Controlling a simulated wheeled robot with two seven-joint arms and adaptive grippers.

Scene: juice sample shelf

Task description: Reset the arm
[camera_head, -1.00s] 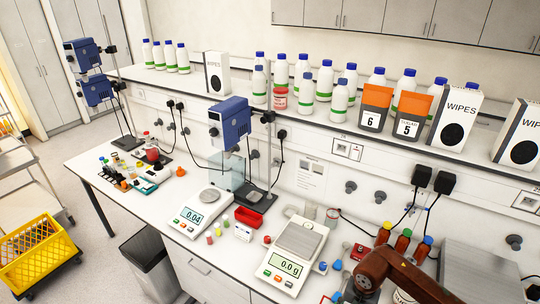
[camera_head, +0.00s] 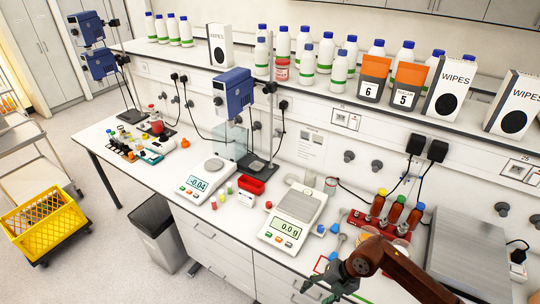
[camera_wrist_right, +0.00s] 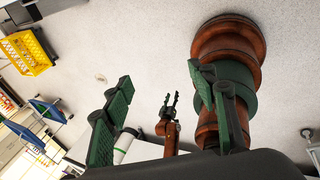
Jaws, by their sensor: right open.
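My right arm comes in from the lower right in the head view. Its gripper (camera_head: 335,278) hangs over the front edge of the bench. In the right wrist view the green fingers of this gripper (camera_wrist_right: 160,85) are wide apart, with nothing between them. My left gripper (camera_wrist_right: 171,101) shows small and farther off in the right wrist view, with its dark fingers apart and empty. It is not in the head view.
The white bench (camera_head: 105,124) holds two balances, the nearer one (camera_head: 287,228) just left of my right gripper. A red rack with capped brown bottles (camera_head: 396,212) stands behind my arm, a grey box (camera_head: 470,255) to its right.

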